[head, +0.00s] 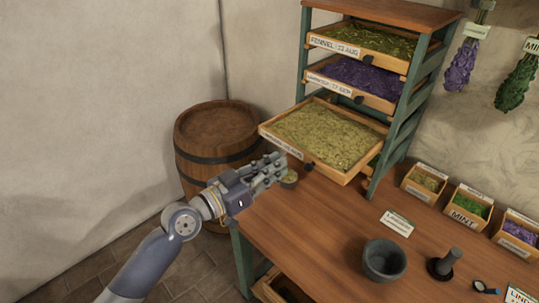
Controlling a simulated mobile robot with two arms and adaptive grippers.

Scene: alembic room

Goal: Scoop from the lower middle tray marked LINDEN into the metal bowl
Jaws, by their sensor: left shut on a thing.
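The lowest of the three visible trays (372,160) is pulled out of the rack and full of pale yellow-green herb; its front label is too blurred to read. My left gripper (277,166) is in front of and below that tray's left front edge. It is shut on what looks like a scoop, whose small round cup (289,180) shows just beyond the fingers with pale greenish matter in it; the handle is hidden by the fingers. A dark grey bowl (385,260) stands on the table; I cannot tell whether it is metal. My right gripper is not in view.
Above are trays of purple (355,80) and green herb (368,42). A barrel (215,137) stands left of the wooden table (310,225). Right of the bowl is a dark post on a round base (444,264). Small herb boxes (466,207) line the back. The table's left part is clear.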

